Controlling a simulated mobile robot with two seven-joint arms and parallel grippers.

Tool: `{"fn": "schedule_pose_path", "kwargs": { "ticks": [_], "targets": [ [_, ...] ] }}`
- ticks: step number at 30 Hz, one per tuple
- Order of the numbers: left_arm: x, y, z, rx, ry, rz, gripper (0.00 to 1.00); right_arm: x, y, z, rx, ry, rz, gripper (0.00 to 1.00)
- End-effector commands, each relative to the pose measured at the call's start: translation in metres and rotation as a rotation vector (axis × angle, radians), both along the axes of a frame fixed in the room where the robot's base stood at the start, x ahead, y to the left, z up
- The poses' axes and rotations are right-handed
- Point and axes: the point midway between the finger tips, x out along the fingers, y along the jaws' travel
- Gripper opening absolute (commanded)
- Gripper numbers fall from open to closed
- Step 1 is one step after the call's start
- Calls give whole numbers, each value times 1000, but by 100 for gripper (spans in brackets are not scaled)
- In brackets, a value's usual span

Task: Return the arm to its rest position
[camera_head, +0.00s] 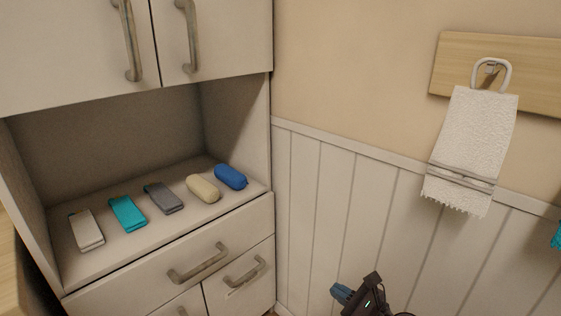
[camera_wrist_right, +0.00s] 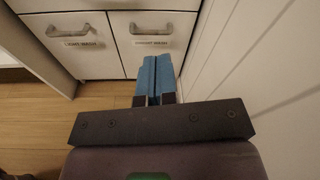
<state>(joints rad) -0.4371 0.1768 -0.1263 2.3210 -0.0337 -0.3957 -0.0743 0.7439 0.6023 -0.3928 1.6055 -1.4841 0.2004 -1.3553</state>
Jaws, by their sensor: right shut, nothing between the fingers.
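My right gripper (camera_head: 343,292) shows at the bottom of the head view, right of the cabinet and in front of the white wall panelling. In the right wrist view its two blue fingers (camera_wrist_right: 152,80) lie together, shut with nothing between them. They point toward the cabinet's lower doors (camera_wrist_right: 152,42), apart from them as far as I can tell. My left gripper is not in view.
The cabinet's open shelf (camera_head: 130,254) holds folded cloths, a beige roll (camera_head: 203,188) and a blue roll (camera_head: 231,177). A drawer handle (camera_head: 198,263) juts out below. A white towel (camera_head: 471,140) hangs at right. Wooden floor (camera_wrist_right: 50,112) is clear at left.

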Motion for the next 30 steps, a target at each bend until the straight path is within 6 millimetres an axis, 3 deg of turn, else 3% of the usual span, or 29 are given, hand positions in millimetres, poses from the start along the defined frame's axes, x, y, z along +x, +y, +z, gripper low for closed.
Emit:
{"fn": "schedule_pose_path", "kwargs": {
  "ticks": [8,14,30],
  "targets": [
    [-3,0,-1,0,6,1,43,-50,-25,-19,304,233,-124,0],
    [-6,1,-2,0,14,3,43,-99,-53,-35,608,461,-266,0],
    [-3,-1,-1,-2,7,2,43,-280,-144,-61,1660,1133,-877,0]
  ]
}}
